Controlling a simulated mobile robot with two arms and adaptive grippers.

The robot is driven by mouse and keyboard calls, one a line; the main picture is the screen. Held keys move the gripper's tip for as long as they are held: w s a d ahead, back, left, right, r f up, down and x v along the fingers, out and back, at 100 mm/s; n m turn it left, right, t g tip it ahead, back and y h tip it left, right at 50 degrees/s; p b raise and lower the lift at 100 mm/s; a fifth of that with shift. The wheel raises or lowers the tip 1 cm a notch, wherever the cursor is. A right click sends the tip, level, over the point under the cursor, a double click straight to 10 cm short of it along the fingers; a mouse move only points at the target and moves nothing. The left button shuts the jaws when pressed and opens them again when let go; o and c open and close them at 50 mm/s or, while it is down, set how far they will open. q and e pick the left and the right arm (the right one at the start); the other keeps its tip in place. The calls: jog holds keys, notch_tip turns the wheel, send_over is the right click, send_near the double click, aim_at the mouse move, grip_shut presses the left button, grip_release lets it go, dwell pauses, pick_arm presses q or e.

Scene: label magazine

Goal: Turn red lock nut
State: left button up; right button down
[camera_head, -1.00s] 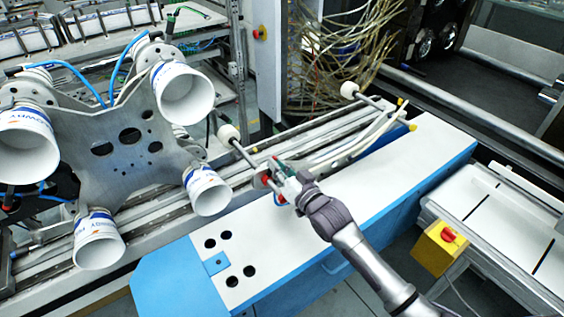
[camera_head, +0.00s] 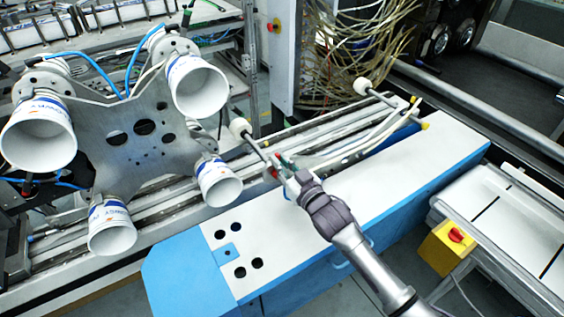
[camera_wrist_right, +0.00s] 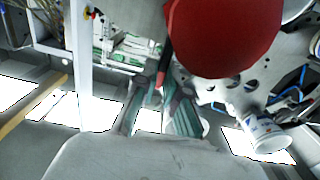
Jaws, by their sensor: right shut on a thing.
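The red lock nut (camera_head: 272,171) shows as a small red spot on the rail beside the white cover, partly hidden by my right gripper (camera_head: 283,166). In the right wrist view the lock nut (camera_wrist_right: 222,38) is a large red round part close to the camera. A narrow red and dark piece runs down from it between the fingertips of my right gripper (camera_wrist_right: 163,88). The gripper is shut on this part of the lock nut. My left gripper is not in view.
A metal plate (camera_head: 110,150) with several white cups stands at the left. A rod with a white roller (camera_head: 240,127) runs beside the gripper. The white and blue cover (camera_head: 330,215) lies below my arm. A yellow box with a red knob (camera_head: 447,248) is at the right.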

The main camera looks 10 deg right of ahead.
jog(key=c, duration=1.2)
grip_release()
jog(key=shift+c, duration=0.2)
jog(key=v, duration=1.2)
